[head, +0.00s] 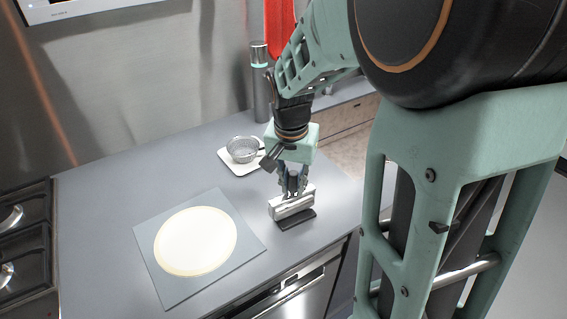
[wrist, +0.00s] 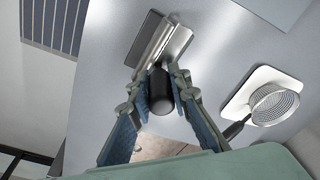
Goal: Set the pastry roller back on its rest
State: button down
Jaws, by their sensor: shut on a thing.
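The pastry roller (head: 291,205) has a pale metallic body, and its black handle (wrist: 160,92) points toward my wrist camera. My gripper (head: 293,186) is shut on the roller, with its fingers on either side of the handle in the wrist view (wrist: 158,76). The rest (head: 298,221) is a dark, flat, oblong piece on the counter, just below and in front of the roller in the head view. In the wrist view the rest (wrist: 179,45) shows beside the roller and roughly in line with it. I cannot tell whether roller and rest touch.
A grey board (head: 171,288) with a pale round dough sheet (head: 195,241) lies to the left. A strainer (head: 243,149) sits on a white square plate (head: 233,167) behind. A grey cylinder (head: 260,95) stands at the back. The counter's front edge is near the rest.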

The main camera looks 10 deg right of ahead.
jog(key=shift+f, duration=0.4)
jog(key=c, duration=1.7)
grip_release()
jog(key=shift+r, duration=0.1)
